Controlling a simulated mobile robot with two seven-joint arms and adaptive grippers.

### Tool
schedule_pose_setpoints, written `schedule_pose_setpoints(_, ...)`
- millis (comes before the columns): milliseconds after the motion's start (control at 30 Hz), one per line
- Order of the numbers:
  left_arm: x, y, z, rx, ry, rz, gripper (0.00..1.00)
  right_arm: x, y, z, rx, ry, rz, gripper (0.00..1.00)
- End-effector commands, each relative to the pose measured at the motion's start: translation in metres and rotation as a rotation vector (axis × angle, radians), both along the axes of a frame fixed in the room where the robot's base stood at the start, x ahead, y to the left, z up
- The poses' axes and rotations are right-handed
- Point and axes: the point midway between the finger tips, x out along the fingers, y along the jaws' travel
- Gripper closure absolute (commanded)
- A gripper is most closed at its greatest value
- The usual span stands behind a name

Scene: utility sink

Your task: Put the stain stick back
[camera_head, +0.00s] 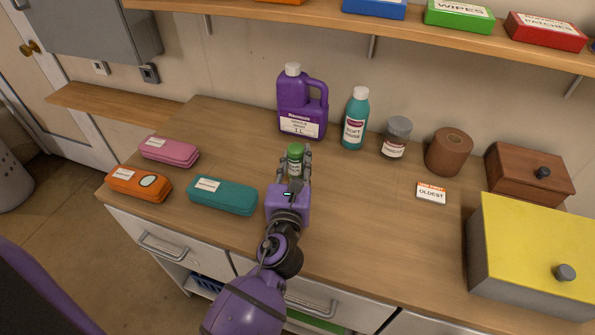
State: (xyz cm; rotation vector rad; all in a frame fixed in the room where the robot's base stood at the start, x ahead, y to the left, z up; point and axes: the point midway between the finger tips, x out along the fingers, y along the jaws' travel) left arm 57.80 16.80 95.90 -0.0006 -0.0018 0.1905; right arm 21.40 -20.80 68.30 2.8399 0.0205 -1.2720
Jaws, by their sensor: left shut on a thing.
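A small upright item with a green cap and a pale label (295,152), which looks like the stain stick, stands between the fingers of my left gripper (295,166). The left gripper is shut on it, with one finger on each side. Its label is too small to read, and its lower part is hidden by the gripper. I cannot tell whether it touches the counter. My right gripper is not in view.
A purple jug (302,105), teal soap bottle (355,120), grey-lidded jar (396,138) and brown roll (449,152) stand behind. Pink (169,151), orange (139,184) and teal (222,195) cases lie left. An "OLDEST" card (431,192), wooden box (528,172) and yellow-topped box (535,250) are right.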

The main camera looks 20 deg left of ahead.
Motion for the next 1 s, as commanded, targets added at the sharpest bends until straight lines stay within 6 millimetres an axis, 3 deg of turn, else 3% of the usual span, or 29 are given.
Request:
schedule_pose_setpoints(33,0.002,-0.002,-0.015,-0.003,0.010,0.000,0.98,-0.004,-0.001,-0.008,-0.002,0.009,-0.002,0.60)
schedule_pose_setpoints(167,0.001,-0.001,-0.035,-0.002,0.011,0.000,0.98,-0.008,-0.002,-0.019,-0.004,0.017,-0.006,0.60)
schedule_pose_setpoints(633,0.001,-0.001,-0.039,-0.001,0.004,-0.001,0.98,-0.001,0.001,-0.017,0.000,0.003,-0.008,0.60)
schedule_pose_setpoints(667,0.001,-0.001,-0.039,-0.001,0.004,-0.001,0.71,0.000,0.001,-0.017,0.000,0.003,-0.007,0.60)
schedule_pose_setpoints(800,0.001,-0.001,-0.038,-0.001,0.003,-0.001,0.53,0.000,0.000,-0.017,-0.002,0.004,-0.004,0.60)
schedule_pose_setpoints(1000,0.001,-0.001,-0.038,-0.001,0.003,-0.001,0.53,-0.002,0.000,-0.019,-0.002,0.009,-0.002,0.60)
